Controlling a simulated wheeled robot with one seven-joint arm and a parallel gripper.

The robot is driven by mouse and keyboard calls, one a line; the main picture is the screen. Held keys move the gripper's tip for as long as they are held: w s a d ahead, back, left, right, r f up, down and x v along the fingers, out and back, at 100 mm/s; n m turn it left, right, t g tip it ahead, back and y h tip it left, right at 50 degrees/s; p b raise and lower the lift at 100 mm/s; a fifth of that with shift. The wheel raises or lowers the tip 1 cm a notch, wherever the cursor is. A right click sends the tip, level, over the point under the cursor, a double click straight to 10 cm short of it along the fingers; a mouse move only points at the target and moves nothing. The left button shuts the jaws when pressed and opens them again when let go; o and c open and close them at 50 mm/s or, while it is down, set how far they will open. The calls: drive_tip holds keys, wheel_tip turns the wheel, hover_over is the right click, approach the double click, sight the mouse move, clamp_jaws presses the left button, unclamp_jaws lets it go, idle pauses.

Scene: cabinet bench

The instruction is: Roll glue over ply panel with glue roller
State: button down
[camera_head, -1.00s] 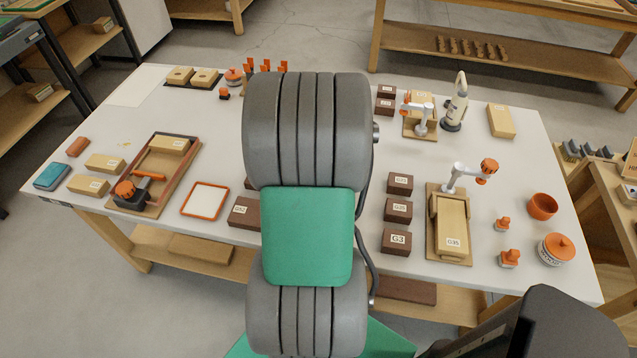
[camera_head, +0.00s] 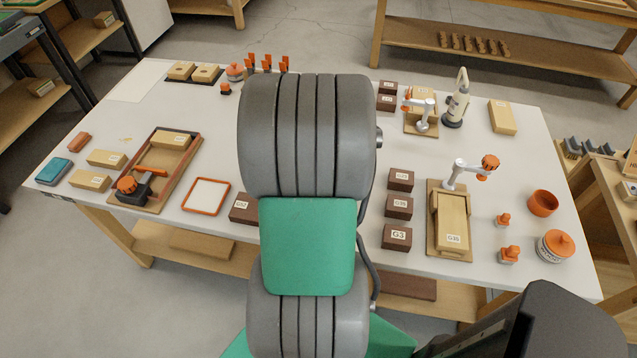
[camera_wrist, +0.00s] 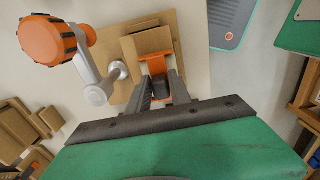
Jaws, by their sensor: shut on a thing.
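In the wrist view my gripper (camera_wrist: 161,92) is shut on a small tool with an orange frame and a dark lower part, which I take as the glue roller (camera_wrist: 155,64). Its far end is over or against a light wooden panel (camera_wrist: 150,40), likely the ply panel; I cannot tell whether they touch. The panel lies on a wider tan board (camera_wrist: 113,33). A white jointed arm with an orange knob (camera_wrist: 50,42) stands beside it. In the head view my own arm hides the gripper and the held tool.
The white table (camera_head: 330,262) carries dark labelled blocks (camera_head: 397,237), an orange-rimmed tray (camera_head: 206,196), an orange bowl (camera_head: 543,202) and a lidded jar (camera_head: 555,246).

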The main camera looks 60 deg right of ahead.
drive_tip(key=shift+d, duration=0.1)
drive_tip(key=shift+w+d+f, duration=0.1)
drive_tip(key=shift+w+d, duration=0.15)
drive_tip(key=shift+d, duration=0.3)
drive_tip(key=shift+w+d, duration=0.25)
drive_tip(key=shift+d, duration=0.25)
drive_tip(key=shift+s+a, duration=0.25)
drive_tip(key=shift+a, duration=0.35)
drive_tip(key=shift+s+a, duration=0.25)
drive_tip(key=shift+a, duration=0.35)
drive_tip(key=shift+d, duration=0.1)
drive_tip(key=shift+w+d, duration=0.25)
drive_tip(key=shift+d, duration=0.3)
drive_tip(key=shift+w+d, duration=0.2)
drive_tip(key=shift+d, duration=0.3)
